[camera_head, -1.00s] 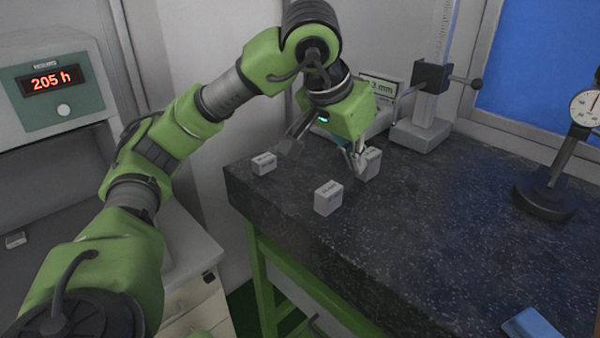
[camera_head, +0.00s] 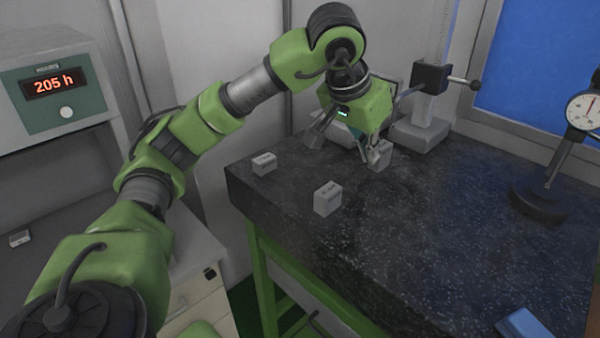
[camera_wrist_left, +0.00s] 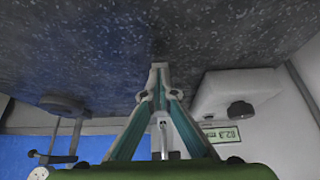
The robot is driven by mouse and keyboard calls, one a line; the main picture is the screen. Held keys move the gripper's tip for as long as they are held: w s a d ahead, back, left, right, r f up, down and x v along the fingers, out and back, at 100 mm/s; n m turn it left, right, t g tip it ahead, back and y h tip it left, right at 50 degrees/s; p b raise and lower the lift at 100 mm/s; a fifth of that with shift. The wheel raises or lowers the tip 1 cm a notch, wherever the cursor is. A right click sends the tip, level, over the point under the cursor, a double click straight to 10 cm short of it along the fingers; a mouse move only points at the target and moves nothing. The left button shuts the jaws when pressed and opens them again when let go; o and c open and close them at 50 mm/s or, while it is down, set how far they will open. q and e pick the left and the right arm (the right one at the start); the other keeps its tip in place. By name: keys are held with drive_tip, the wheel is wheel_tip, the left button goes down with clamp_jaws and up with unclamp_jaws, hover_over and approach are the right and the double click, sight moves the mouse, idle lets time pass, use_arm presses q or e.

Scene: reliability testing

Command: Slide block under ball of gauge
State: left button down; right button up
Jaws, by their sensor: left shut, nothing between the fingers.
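My left gripper (camera_head: 373,160) is shut with nothing between its fingers. Its tips are against or right at the near left side of a small grey block (camera_head: 383,153) on the dark granite table. In the left wrist view the shut fingertips (camera_wrist_left: 160,70) point at the granite, and I cannot make out the block there. The height gauge (camera_head: 418,136) stands just behind the block; its base (camera_wrist_left: 235,92) and small digital display (camera_wrist_left: 222,135) show in the wrist view. The gauge's ball is hidden or too small to tell. My right gripper is not in view.
Two more grey blocks lie on the granite (camera_head: 450,230), one near the front edge (camera_head: 328,198) and one at the left corner (camera_head: 264,163). A dial gauge on a stand (camera_head: 542,200) is at right. A blue object (camera_head: 525,324) lies at front right. The middle is clear.

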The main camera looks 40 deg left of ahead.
use_arm(q)
drive_tip(key=shift+w+p, duration=0.45)
drive_tip(key=shift+w, duration=0.75)
drive_tip(key=shift+p+v, duration=1.35)
drive_tip(key=shift+v, duration=0.9)
drive_tip(key=shift+d+r, duration=0.1)
